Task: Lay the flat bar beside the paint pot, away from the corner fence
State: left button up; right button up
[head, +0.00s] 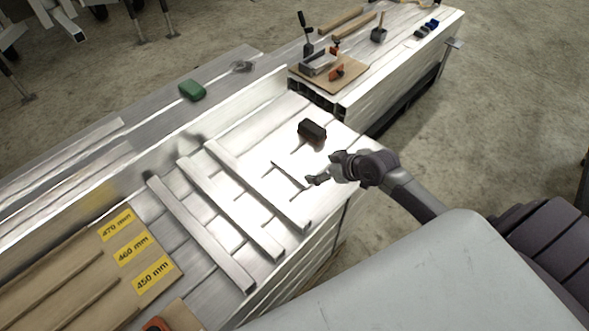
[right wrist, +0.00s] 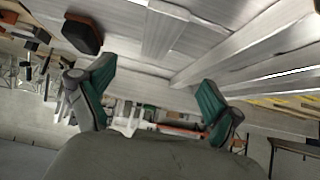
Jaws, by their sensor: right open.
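A short, thin flat bar (head: 289,173) lies on the aluminium surface. My right gripper (head: 316,180) is open and empty at the bar's near end. In the right wrist view, the open fingers (right wrist: 158,92) are apart, and what looks like the flat bar (right wrist: 160,30) is ahead between them. A small dark pot with an upright handle (head: 378,34), probably the paint pot, stands on the far section. The fixture on a brown board (head: 319,63) may hold the corner fence; I cannot tell it for sure. My left gripper is not in view.
A black block (head: 312,130) sits just beyond the bar and shows in the right wrist view (right wrist: 83,33). Several long bars (head: 218,205) lie to the left. Wooden strips (head: 341,20) and small blue items (head: 431,25) lie near the pot. A green item (head: 192,90) lies further left.

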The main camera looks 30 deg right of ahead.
jog(key=b, duration=0.1)
send_near(295, 168)
jog(key=x, duration=0.4)
jog(key=shift+w+a, duration=0.15)
jog(key=shift+a, duration=0.05)
jog(key=x, duration=0.5)
jog(key=shift+d+b, duration=0.15)
jog(key=shift+b, duration=0.2)
jog(key=c, duration=1.7)
jog(key=shift+r, duration=0.15)
jog(key=shift+c, duration=0.2)
